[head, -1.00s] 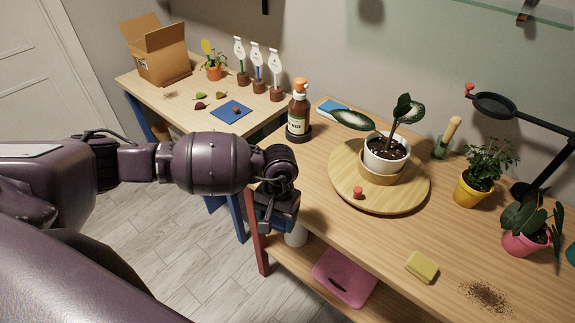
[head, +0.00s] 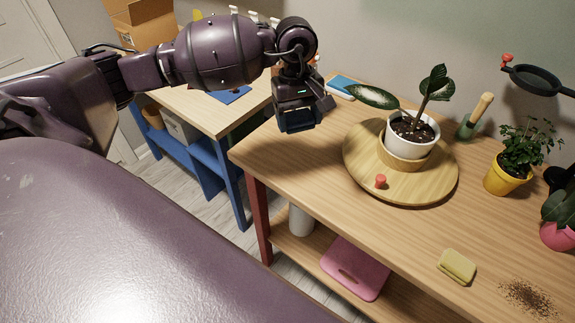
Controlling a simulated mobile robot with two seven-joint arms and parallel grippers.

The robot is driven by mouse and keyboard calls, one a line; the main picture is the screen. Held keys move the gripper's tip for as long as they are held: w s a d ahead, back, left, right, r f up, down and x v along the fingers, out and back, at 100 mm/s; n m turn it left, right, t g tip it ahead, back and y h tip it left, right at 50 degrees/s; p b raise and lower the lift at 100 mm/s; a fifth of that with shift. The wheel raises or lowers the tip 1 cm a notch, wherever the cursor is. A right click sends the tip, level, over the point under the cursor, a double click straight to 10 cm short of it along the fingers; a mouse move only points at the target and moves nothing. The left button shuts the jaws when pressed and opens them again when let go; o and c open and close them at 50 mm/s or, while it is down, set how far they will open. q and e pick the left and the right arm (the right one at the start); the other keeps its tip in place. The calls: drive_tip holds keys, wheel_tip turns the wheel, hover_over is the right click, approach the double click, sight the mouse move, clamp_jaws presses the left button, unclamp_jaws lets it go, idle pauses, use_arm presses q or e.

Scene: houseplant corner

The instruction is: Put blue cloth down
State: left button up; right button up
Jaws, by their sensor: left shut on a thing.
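My left gripper (head: 299,122) points down above the back left part of the right wooden table (head: 300,165). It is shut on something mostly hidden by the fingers. A small dark blue patch, which looks like the blue cloth (head: 298,127), shows at the fingertips. I cannot tell whether it touches the tabletop. My right gripper is not in view.
A blue-and-white flat item (head: 341,86) lies behind the gripper. A round wooden board (head: 440,180) bears a white-potted plant (head: 412,140) and a red knob (head: 380,181). A yellow sponge (head: 457,266) and spilled soil (head: 528,297) lie in front. The front left tabletop is clear.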

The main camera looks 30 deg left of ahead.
use_arm(q)
drive_tip(key=a+r+n+b, duration=0.1)
drive_tip(key=n, duration=0.1)
drive_tip(key=a+r+n+b, duration=0.1)
drive_tip(key=r, duration=0.1)
drive_tip(key=a+r+n+b, duration=0.1)
drive_tip(key=n, duration=0.1)
drive_tip(key=shift+w+a+r+n+t+b, duration=0.3)
drive_tip(key=shift+w+r, duration=0.05)
drive_tip(key=shift+w, duration=0.05)
drive_tip(key=shift+s+a+r+n+b, duration=0.1)
drive_tip(key=shift+a+r+n+b, duration=0.15)
drive_tip(key=shift+n, duration=0.35)
drive_tip(key=b, duration=0.1)
hover_over(286, 160)
wheel_tip(286, 160, down, 14)
drive_tip(key=shift+a+r, duration=0.15)
drive_tip(key=shift+r, duration=0.05)
drive_tip(key=shift+f+b, duration=0.35)
drive_tip(key=shift+f, duration=2.35)
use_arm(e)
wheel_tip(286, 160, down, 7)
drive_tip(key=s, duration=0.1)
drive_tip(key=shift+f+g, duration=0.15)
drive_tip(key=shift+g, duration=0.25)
